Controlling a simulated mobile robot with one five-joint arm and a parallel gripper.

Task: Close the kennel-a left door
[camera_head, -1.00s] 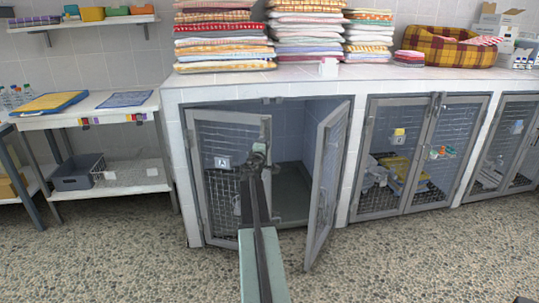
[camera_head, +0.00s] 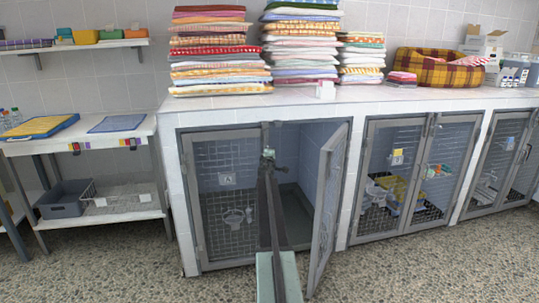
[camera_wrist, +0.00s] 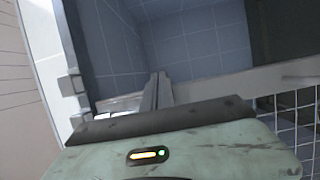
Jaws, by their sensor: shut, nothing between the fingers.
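The left kennel, which I take to be kennel-a, has a grey-framed mesh left door (camera_head: 226,197) that looks about flush with its opening. It carries a small white label. Its right door (camera_head: 328,205) is swung outward. My gripper (camera_head: 268,156) is shut and empty, at the upper right edge of the left door, beside the open gap; I cannot tell whether it touches the door. In the wrist view my shut fingers (camera_wrist: 157,90) point toward the blue-tiled kennel interior, with door frame and mesh at the right. My arm hides part of the door's right edge.
Two shut-looking kennel doors (camera_head: 420,180) stand to the right, with more beyond. Folded towel stacks (camera_head: 210,55) and a plaid basket (camera_head: 437,68) sit on the counter above. A shelf with a grey bin (camera_head: 62,200) is at the left. The speckled floor in front is clear.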

